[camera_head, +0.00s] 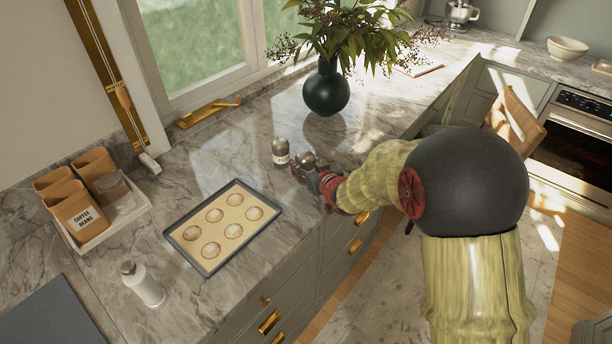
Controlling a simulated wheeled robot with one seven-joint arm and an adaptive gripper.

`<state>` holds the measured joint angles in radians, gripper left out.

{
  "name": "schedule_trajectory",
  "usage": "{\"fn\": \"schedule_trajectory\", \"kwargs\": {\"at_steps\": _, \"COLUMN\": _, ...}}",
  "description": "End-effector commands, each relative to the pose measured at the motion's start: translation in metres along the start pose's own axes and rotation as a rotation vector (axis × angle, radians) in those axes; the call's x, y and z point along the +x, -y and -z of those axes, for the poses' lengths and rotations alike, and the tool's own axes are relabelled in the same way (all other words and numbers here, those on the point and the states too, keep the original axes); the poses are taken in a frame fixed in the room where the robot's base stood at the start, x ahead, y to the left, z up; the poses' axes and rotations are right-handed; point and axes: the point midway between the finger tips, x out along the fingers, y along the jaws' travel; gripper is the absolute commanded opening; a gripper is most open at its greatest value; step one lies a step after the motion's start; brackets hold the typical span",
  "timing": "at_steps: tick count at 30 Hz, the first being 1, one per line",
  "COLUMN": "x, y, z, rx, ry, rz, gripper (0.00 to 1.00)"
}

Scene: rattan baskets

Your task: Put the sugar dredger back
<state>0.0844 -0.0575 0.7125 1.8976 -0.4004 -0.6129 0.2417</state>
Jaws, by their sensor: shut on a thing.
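My gripper (312,176) reaches in from the right over the marble counter and is shut on a small shaker with a rounded metal top, which I take to be the sugar dredger (306,159). The dredger looks upright; its lower part is hidden by the gripper. I cannot tell whether its base touches the counter. A similar shaker (280,151) with a grey domed top and a pale label stands just left of it, close by.
A baking tray (177,237) with several round pastries lies left of my gripper. A dark vase (326,90) with branches stands behind. A white tray (137,208) holds canisters at left. A white bottle (143,284) stands in front. Counter between vase and baking tray is mostly clear.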

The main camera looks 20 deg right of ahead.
Motion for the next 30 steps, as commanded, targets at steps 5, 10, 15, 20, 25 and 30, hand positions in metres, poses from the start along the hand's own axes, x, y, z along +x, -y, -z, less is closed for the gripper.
{"fn": "schedule_trajectory", "kwargs": {"at_steps": 5, "x": 0.009, "y": -0.004, "z": -0.004, "rx": 0.000, "ry": -0.002, "rz": 0.000, "gripper": 0.14}}
{"fn": "schedule_trajectory", "kwargs": {"at_steps": 10, "x": 0.019, "y": -0.006, "z": -0.021, "rx": 0.001, "ry": -0.001, "rz": 0.000, "gripper": 0.14}}
{"fn": "schedule_trajectory", "kwargs": {"at_steps": 15, "x": 0.025, "y": -0.006, "z": -0.035, "rx": 0.000, "ry": -0.003, "rz": 0.000, "gripper": 0.14}}
{"fn": "schedule_trajectory", "kwargs": {"at_steps": 20, "x": 0.025, "y": -0.006, "z": -0.034, "rx": -0.001, "ry": -0.004, "rz": 0.000, "gripper": 0.14}}
{"fn": "schedule_trajectory", "kwargs": {"at_steps": 25, "x": 0.026, "y": -0.006, "z": -0.037, "rx": 0.000, "ry": -0.003, "rz": 0.000, "gripper": 0.14}}
{"fn": "schedule_trajectory", "kwargs": {"at_steps": 30, "x": 0.026, "y": -0.006, "z": -0.037, "rx": 0.000, "ry": -0.002, "rz": 0.000, "gripper": 0.52}}
